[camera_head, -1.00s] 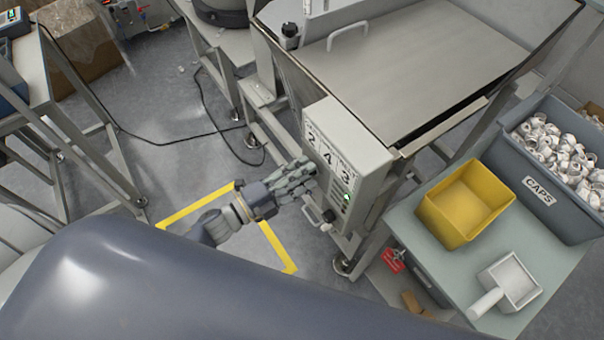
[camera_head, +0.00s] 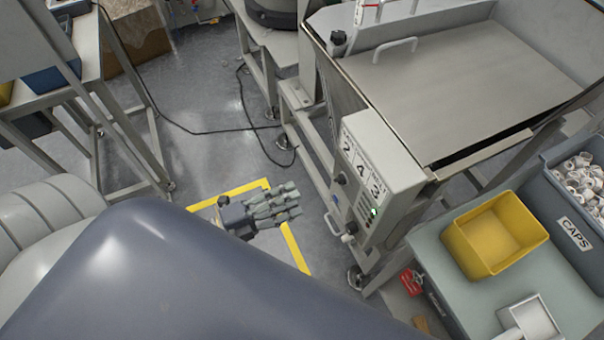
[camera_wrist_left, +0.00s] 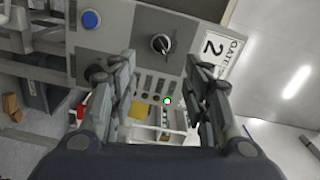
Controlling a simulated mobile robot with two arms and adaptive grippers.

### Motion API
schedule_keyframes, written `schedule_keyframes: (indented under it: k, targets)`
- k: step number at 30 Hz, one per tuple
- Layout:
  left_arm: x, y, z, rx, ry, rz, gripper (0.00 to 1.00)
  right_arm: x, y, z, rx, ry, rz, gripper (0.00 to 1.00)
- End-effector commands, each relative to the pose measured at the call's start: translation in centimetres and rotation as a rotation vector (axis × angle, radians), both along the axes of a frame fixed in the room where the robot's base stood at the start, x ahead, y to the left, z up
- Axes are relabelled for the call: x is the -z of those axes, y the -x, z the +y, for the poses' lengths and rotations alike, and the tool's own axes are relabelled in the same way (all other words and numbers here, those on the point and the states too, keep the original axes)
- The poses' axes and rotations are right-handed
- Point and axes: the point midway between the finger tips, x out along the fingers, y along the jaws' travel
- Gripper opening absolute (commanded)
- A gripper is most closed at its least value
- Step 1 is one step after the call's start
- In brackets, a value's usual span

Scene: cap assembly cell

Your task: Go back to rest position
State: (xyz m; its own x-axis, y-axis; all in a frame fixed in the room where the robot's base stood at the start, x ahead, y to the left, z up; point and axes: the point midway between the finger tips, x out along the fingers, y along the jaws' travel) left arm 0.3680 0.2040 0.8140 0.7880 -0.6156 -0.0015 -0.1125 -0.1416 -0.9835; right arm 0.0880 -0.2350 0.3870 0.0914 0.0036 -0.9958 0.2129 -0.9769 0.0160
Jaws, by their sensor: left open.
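My left gripper (camera_head: 290,206) is in the lower middle of the head view, over the floor with the yellow marking, left of the machine's control box (camera_head: 375,185). It is apart from the box and holds nothing. In the left wrist view its two fingers (camera_wrist_left: 160,95) stand apart with the control panel seen between and beyond them. The panel shows a black knob (camera_wrist_left: 161,44), a blue button (camera_wrist_left: 91,19) and a lit green lamp (camera_wrist_left: 167,101). My right gripper is not in view.
A steel hopper machine (camera_head: 470,75) stands at the upper right. A yellow bin (camera_head: 497,235) and a white scoop (camera_head: 530,322) sit on a side table (camera_head: 450,265) beside a grey CAPS crate (camera_head: 560,215). A frame table (camera_head: 95,70) is at left. Yellow tape (camera_head: 296,250) marks the floor.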

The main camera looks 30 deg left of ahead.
Motion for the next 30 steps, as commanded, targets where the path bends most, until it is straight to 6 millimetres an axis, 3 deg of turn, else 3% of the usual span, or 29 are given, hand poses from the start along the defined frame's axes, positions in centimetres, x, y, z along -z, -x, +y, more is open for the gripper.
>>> schedule_keyframes:
  k: [17, 20, 23, 26, 30]
  targets:
    - [0.0, 0.3, 0.3, -0.001, 0.0, -0.001, 0.45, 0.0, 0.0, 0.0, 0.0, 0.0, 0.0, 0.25]
    - [0.9, 0.1, 0.6, -0.024, 0.01, 0.028, 0.45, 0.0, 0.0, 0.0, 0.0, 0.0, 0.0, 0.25]
    - [4.2, -0.4, 2.0, -0.108, 0.048, 0.133, 0.45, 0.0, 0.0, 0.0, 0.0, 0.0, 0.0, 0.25]
    - [10.0, -0.5, 4.2, -0.255, 0.12, 0.317, 0.45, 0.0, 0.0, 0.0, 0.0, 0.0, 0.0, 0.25]
    - [20.1, 2.0, 6.9, -0.504, 0.245, 0.633, 0.45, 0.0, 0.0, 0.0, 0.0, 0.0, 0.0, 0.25]
